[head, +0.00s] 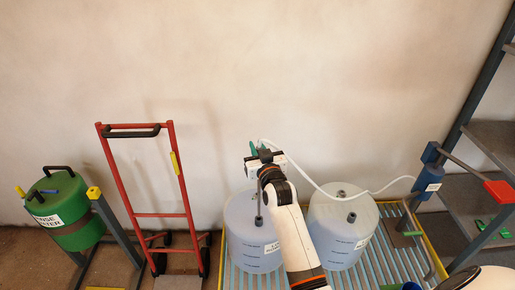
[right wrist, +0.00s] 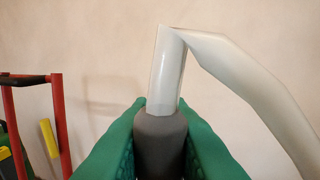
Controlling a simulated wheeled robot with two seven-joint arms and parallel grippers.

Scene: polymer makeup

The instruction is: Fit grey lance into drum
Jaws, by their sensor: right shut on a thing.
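My right gripper (head: 262,152) is above the left drum (head: 254,246), its green fingers shut on the lance. In the right wrist view the gripper (right wrist: 160,150) clasps the lance's dark grey head (right wrist: 160,135) from both sides. A white hose (right wrist: 240,75) leaves the top of the head and bends right. In the head view the thin grey lance tube (head: 258,202) hangs upright below the gripper, in line with the dark opening on the left drum's top. I cannot tell whether its tip is inside. My left gripper is out of view.
A second translucent drum (head: 345,245) stands close on the right, on the same slatted platform (head: 372,277). The hose runs over it to a blue post unit (head: 430,175). A red hand truck (head: 160,215) and green drum (head: 70,225) stand left. Grey shelves (head: 490,140) stand right.

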